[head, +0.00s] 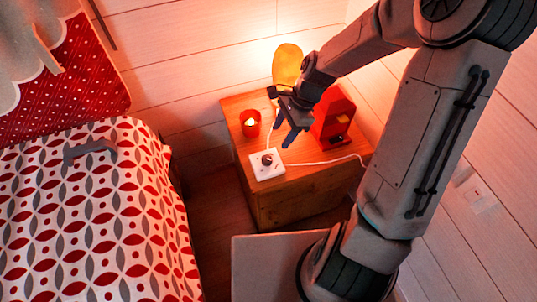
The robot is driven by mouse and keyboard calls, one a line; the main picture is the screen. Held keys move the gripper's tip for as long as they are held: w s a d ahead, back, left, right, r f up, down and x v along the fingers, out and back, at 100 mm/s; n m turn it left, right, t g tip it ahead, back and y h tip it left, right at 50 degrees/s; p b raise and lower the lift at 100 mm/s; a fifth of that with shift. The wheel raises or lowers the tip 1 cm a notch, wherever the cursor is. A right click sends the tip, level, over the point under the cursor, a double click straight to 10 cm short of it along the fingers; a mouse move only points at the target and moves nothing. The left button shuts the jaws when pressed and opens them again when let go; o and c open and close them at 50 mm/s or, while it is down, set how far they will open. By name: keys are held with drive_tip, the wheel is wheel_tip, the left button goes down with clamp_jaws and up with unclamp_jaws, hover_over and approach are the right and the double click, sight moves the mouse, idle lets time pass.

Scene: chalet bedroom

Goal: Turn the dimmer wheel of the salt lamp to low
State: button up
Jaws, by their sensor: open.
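The salt lamp (287,64) glows orange at the back of the wooden bedside table (300,207). A white dimmer box (274,174) lies near the table's front left, with a small dark round wheel (267,160) on its top. A white cord runs from the box area along the table to the right. My gripper (282,122) is open, above the table between the lamp and the dimmer box. It is apart from the wheel, behind it and a little to the right in the picture. The wheel's setting is too small to read.
A red candle holder (250,123) with a lit candle stands left of my gripper. A red house-shaped object (334,118) stands close on its right. The bed (95,215) fills the left side. A white plank wall is behind the table.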

sight(267, 158)
drive_tip(key=b+x, duration=0.2)
drive_tip(key=x, duration=0.9)
drive_tip(key=shift+a+f, duration=0.1)
drive_tip(key=shift+a, duration=0.05)
drive_tip(key=c, duration=1)
